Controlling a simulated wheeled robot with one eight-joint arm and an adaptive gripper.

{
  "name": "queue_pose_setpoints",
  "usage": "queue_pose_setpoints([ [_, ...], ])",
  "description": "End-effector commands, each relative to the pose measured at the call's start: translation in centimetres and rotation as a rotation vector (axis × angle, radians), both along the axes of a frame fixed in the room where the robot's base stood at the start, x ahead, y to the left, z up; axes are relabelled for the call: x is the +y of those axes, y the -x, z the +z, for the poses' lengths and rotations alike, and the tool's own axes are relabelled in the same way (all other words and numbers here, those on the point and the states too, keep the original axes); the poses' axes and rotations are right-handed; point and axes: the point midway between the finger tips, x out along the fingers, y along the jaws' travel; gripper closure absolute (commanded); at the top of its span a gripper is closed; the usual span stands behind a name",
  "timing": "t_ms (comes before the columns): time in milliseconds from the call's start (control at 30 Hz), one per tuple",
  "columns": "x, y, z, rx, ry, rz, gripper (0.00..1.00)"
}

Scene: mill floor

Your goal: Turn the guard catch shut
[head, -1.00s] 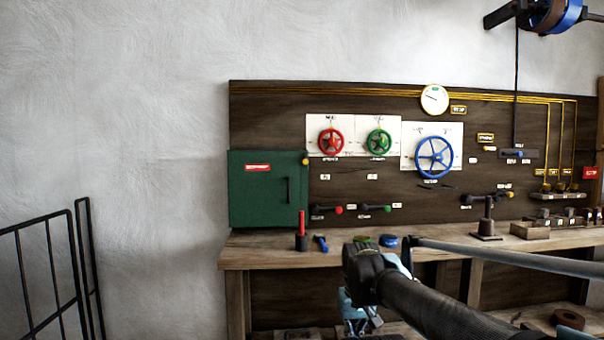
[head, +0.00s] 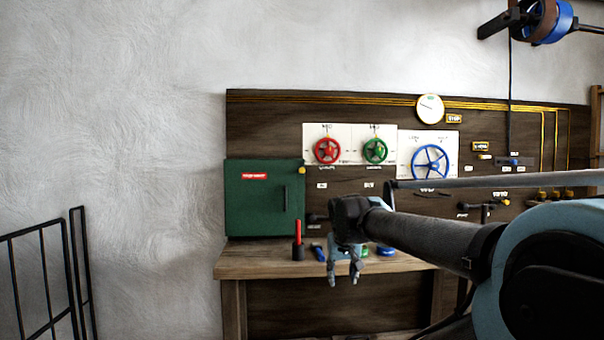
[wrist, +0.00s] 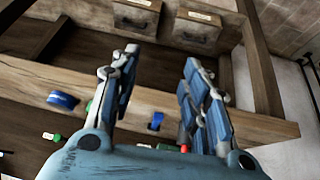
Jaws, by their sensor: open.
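A green guard box (head: 262,205) with a dark handle (head: 285,198) and a red label is on the dark board's left side, its front closed. A small yellow knob (head: 302,170), probably the catch, sits at its upper right corner; its exact turn is too small to tell. My gripper (head: 344,278) hangs fingers down in front of the bench, right of and below the box, apart from it. In the wrist view my gripper (wrist: 158,58) has its fingers spread with nothing between them. The box is not visible in the wrist view.
The wooden bench (head: 240,265) holds a red-handled upright piece (head: 298,240) and blue items. Red (head: 327,150), green (head: 375,150) and blue (head: 429,161) handwheels are on the board. A black railing (head: 45,275) stands at left. The wall left of the box is clear.

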Motion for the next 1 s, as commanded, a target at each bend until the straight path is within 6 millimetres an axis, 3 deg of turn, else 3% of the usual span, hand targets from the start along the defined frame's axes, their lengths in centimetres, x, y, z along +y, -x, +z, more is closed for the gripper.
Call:
queue_pose_setpoints([
  [33, 0.3, -2.9, 3.4, -0.061, 0.008, 0.000, 0.58],
  [100, 0.7, -6.6, 7.8, -0.149, 0.014, -0.004, 0.58],
  [300, 3.1, -16.2, 20.5, -0.399, 0.005, 0.015, 0.58],
  [400, 4.7, -19.9, 26.2, -0.508, -0.012, 0.035, 0.58],
  [500, 6.2, -22.6, 30.6, -0.593, -0.030, 0.056, 0.58],
  [600, 7.3, -24.2, 33.5, -0.648, -0.045, 0.073, 0.58],
  [700, 7.9, -25.0, 34.9, -0.676, -0.053, 0.083, 0.58],
  [1000, 8.0, -27.5, 34.3, -0.681, -0.054, 0.083, 0.58],
])
